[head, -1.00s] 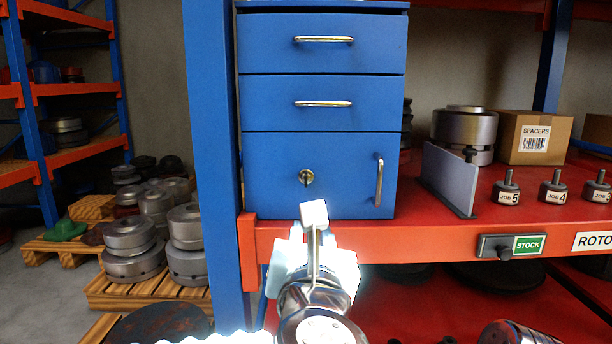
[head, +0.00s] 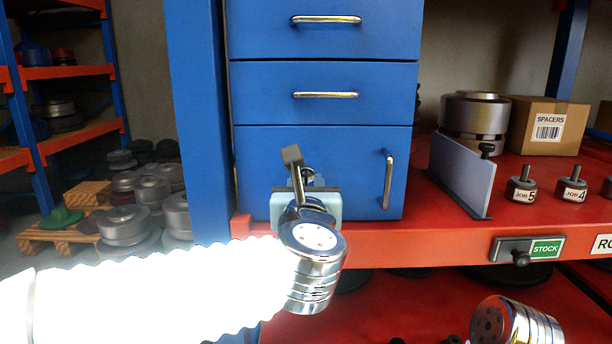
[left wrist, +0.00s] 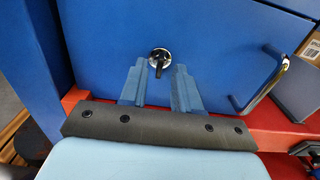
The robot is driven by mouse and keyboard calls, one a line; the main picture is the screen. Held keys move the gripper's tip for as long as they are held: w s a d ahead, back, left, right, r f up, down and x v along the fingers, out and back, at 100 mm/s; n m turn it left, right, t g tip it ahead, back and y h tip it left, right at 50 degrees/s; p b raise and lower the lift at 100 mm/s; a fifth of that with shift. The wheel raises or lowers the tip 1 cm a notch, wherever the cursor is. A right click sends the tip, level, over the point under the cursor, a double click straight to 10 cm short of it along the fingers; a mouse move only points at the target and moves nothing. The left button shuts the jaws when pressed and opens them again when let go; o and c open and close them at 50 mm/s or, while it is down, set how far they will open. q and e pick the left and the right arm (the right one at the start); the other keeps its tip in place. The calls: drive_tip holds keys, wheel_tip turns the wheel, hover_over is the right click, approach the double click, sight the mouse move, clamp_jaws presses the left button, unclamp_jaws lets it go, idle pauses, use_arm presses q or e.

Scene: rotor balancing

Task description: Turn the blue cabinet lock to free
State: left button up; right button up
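The blue cabinet (head: 250,150) stands on the red shelf, with its lock on the lower door. In the left wrist view the lock (left wrist: 159,57) is a round metal plate with a dark lever or key pointing down toward my fingers. In the head view my gripper and wrist mostly hide the lock (head: 307,173). My left gripper (left wrist: 159,72) is in front of the door, its two blue fingers spread apart below and either side of the lock. The lever's lower end shows between the fingertips; I cannot tell any contact.
The door handle (head: 388,180) is a vertical bar right of the lock. A grey upright plate (head: 462,175), a spacers box (head: 538,125) and job-labelled parts (head: 521,188) stand on the shelf to the right. A blue rack post (head: 200,130) is close on the left.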

sight(306, 179)
use_arm(q)
drive_tip(key=shift+w, duration=1.2)
clamp_jaws()
